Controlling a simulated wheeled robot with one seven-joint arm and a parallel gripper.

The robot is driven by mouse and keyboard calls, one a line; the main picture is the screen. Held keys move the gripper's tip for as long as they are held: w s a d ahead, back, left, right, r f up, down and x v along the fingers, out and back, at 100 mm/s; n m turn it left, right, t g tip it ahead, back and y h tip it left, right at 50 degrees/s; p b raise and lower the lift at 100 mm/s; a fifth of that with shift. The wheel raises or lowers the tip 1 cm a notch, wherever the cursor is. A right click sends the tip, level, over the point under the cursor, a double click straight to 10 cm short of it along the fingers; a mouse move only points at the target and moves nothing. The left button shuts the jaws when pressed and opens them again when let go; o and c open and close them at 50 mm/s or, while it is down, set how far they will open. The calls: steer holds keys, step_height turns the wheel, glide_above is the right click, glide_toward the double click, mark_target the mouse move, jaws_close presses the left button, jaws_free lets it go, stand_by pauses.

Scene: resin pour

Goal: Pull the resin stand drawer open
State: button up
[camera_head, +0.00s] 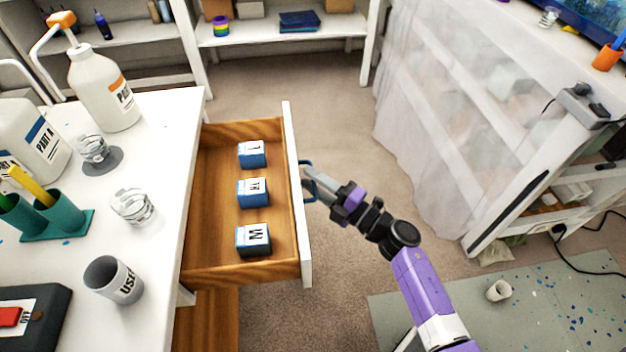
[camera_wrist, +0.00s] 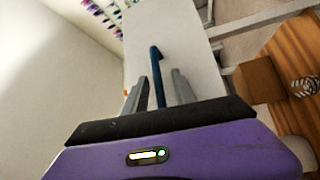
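The resin stand drawer (camera_head: 293,200) is pulled out from the white stand (camera_head: 165,215), its wooden inside showing. Three blue boxes with white lettered labels lie in it in a row: a far one (camera_head: 252,154), a middle one (camera_head: 252,192) and a near one (camera_head: 253,239). My gripper (camera_head: 308,184) is at the blue handle on the drawer's white front. In the wrist view the blue handle (camera_wrist: 156,70) stands between my two grey fingers (camera_wrist: 158,90), with gaps showing beside it. Whether the fingers touch the handle lower down is hard to tell.
On the stand top are a PART A jug (camera_head: 35,140), a pump bottle (camera_head: 103,88), clear cups (camera_head: 132,206), a grey mug (camera_head: 112,279) and a teal holder (camera_head: 60,215). A white cup (camera_head: 499,291) lies on the floor mat at right.

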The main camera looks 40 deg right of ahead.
steer(key=s+d+f, duration=0.1)
steer(key=s, duration=0.6)
steer(key=shift+s, duration=0.3)
steer(key=shift+d, duration=0.15)
stand_by(0.4)
